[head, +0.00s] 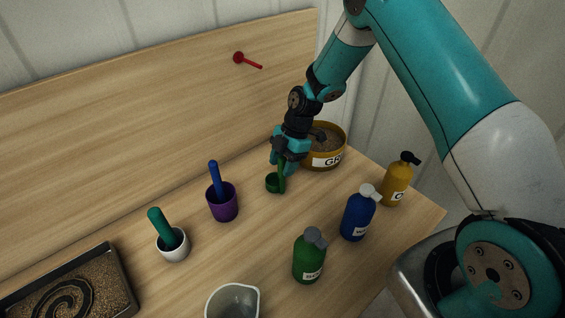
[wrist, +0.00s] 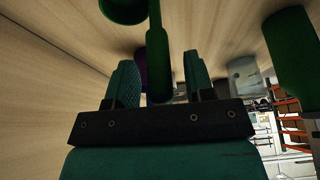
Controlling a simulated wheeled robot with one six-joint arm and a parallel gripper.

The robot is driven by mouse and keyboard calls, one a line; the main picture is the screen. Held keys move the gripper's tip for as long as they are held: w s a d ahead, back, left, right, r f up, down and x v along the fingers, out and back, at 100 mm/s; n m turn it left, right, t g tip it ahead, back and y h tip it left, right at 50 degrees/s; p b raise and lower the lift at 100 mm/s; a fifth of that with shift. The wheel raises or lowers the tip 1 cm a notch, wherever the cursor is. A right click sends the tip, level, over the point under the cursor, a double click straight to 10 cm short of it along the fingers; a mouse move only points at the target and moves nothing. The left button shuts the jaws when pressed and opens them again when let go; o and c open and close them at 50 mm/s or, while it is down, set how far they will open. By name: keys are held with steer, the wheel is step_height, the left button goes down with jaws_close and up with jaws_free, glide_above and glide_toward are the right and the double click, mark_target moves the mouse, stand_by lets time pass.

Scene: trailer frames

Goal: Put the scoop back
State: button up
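A green scoop (head: 273,183) has its small round cup low over the table, beside the yellow tub, with its handle rising to my gripper (head: 281,166). I cannot tell whether the cup touches the table. In the wrist view the scoop handle (wrist: 157,62) runs between the two fingers of my gripper (wrist: 160,72), with a narrow gap visible on each side. The fingers look open around the handle. The yellow tub (head: 338,150), with a partly hidden label starting "GR", holds brown grains and stands just right of my gripper.
Yellow (head: 397,184), blue (head: 357,216) and green (head: 309,260) bottles stand to the right and front. A purple cup (head: 223,206), white cup (head: 173,248), grey jug (head: 232,302) and dark tray (head: 126,283) stand left and front. A red peg (head: 240,58) sticks out of the back board.

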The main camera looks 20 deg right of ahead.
steer(key=b+v, duration=0.4)
steer(key=v, duration=0.8)
steer(key=s+a+r+m, duration=0.3)
steer(key=s+a+r, duration=0.1)
steer(key=s+r, duration=0.15)
steer(key=s+a+r+m, duration=0.2)
steer(key=s+m, duration=0.2)
steer(key=s, duration=0.4)
steer(key=s+a+r+m+t, duration=0.1)
steer(key=s+a+r+m, duration=0.1)
steer(key=s, duration=0.6)
steer(key=s+a+r+m, duration=0.2)
steer(key=s+r+m, duration=0.2)
steer(key=s, duration=0.4)
steer(key=shift+s+a+m, duration=0.2)
steer(key=shift+a+m, duration=0.2)
steer(key=shift+m, duration=0.4)
